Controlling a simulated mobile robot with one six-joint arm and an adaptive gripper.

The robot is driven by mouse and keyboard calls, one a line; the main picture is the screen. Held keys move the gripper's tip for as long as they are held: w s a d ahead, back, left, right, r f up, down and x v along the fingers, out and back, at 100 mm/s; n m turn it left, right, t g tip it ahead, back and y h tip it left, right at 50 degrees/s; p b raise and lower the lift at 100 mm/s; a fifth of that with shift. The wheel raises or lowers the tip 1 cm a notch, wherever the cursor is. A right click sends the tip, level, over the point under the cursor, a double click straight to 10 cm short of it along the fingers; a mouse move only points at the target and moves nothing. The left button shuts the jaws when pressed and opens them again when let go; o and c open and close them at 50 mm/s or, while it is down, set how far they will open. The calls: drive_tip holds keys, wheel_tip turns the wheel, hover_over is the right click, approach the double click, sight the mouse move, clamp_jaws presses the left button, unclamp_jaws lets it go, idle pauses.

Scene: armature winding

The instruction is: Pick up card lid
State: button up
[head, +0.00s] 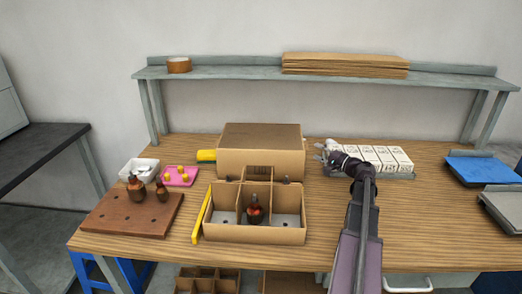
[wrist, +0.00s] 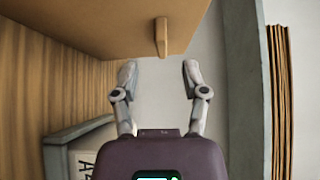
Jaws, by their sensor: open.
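The card lid (head: 262,137) is a large brown cardboard box shape behind the divided box on the bench. In the wrist view its side (wrist: 110,25) fills the upper left, and a small tab (wrist: 162,37) sticks out from it. My gripper (head: 325,150) is just right of the lid, above the bench. In the wrist view the gripper (wrist: 156,70) is open and empty, its fingertips pointing at the lid with the tab ahead, between their lines. The fingers appear short of the tab.
White boxes (head: 378,158) on a grey tray lie beside my arm. A shelf (head: 230,74) runs above the back. A yellow strip (head: 202,215) leans left of the divided box.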

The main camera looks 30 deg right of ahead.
drive_tip(key=shift+w, duration=0.2)
drive_tip(key=shift+x, duration=2.5)
drive_tip(key=shift+d+r, duration=0.1)
clamp_jaws()
